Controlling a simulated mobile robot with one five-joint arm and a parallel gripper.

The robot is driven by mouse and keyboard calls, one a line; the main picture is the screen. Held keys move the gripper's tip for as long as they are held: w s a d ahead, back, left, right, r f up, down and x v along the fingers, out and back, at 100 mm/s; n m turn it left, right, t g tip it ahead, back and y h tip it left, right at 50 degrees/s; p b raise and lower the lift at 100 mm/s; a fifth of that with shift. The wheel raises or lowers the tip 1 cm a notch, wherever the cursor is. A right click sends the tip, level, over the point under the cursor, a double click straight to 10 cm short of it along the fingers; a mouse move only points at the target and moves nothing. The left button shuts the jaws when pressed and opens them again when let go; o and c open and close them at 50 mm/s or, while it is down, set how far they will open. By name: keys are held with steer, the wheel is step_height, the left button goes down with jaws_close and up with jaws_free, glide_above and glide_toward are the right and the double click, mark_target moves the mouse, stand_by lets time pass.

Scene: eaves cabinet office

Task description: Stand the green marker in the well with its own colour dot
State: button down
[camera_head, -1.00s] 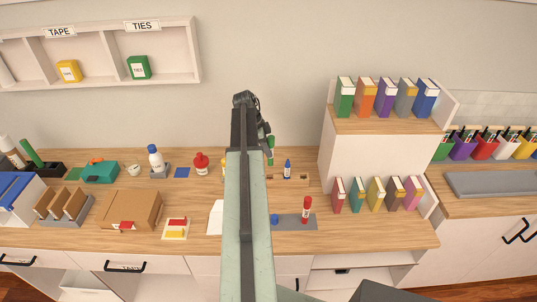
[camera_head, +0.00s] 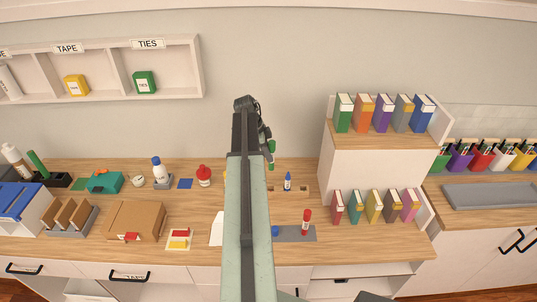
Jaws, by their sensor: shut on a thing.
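The green marker (camera_head: 271,147) is upright in my gripper (camera_head: 267,148), which is shut on it, above the back of the desk. My own arm hides much of the gripper. A wooden strip (camera_head: 296,188) with wells lies below and behind the arm. A blue marker (camera_head: 287,182) stands in it, with a dark well visible on its right. Another spot shows left of the blue marker, just under the green one. The colour dots are too small to read. A red marker (camera_head: 306,221) stands on a grey mat (camera_head: 295,236) in front, near a blue round piece (camera_head: 275,231).
A white shelf unit (camera_head: 370,160) with coloured binders rises close on the right. A red bottle (camera_head: 204,176), a white and blue bottle (camera_head: 160,170) and a cardboard box (camera_head: 137,220) stand left. My arm hides the desk's middle.

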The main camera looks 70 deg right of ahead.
step_height(320, 180, down, 6)
steer(key=b, duration=0.5)
steer(key=shift+s+d+f, duration=0.1)
steer(key=s+d+f+n+t+h+b, duration=0.1)
steer(key=s+d+n+h+b, duration=0.1)
steer(key=s+d+n, duration=0.45)
steer(key=s+a+r+p, duration=0.1)
steer(key=s+r+p, duration=0.1)
steer(key=s, duration=0.5)
steer(key=shift+s+a+p, duration=0.3)
steer(key=shift+a+p, duration=0.05)
steer(key=shift+a, duration=0.05)
steer(key=shift+m, duration=0.25)
steer(key=shift+w, duration=0.1)
steer(key=shift+f, duration=0.15)
step_height(320, 180, down, 6)
steer(key=b, duration=0.5)
steer(key=shift+b, duration=0.4)
